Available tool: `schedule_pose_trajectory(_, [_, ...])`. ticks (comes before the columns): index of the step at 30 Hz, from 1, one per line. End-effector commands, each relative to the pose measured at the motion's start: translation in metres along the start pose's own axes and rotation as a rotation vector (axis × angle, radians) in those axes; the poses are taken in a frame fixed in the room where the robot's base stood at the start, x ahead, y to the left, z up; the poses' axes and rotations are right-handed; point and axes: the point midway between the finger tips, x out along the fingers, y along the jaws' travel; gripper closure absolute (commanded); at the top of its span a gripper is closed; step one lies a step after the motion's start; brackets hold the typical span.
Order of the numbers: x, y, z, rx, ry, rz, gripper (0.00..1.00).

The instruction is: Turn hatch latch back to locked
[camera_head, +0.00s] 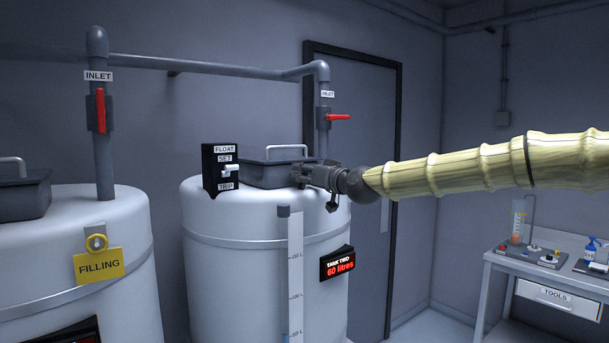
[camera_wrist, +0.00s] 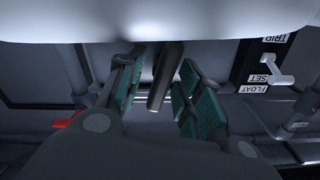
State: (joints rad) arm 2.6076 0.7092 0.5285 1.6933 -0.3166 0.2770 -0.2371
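The dark grey hatch (camera_head: 265,172) with a pale bar handle (camera_head: 287,148) sits closed-looking on top of the right-hand white tank (camera_head: 230,270). My gripper (camera_head: 303,174) is at the hatch's right end, just above the tank top. The wrist view is upside down. There my gripper (camera_wrist: 163,95) has its two green-padded fingers apart. A dark rounded bar, seemingly the latch (camera_wrist: 165,75), lies between the pads with a visible gap on each side. In the head view my gripper hides the latch, and I cannot tell its locked position.
A black float switch box (camera_head: 221,170) stands left of the hatch and also shows in the wrist view (camera_wrist: 262,75). An inlet pipe with a red valve handle (camera_head: 338,117) rises behind my gripper. A level tube (camera_head: 295,270) and a "60 litres" display (camera_head: 338,264) are on the tank front.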

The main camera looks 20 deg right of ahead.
Motion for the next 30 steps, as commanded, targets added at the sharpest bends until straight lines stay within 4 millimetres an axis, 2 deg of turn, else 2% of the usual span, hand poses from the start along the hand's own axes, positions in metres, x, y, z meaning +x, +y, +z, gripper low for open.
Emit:
schedule_pose_trajectory(4, [-0.0001,0.0002,0.0000,0.000,0.000,0.000,0.66])
schedule_pose_trajectory(9, [-0.0003,0.0003,0.0000,0.000,0.000,0.000,0.97])
schedule_pose_trajectory(10, [-0.0003,0.0004,0.0000,0.000,0.000,0.001,1.00])
schedule_pose_trajectory(20, [-0.0006,0.0015,0.0008,0.020,0.001,0.001,1.00])
schedule_pose_trajectory(30, [-0.0008,0.0044,0.0033,0.203,0.002,0.002,1.00])
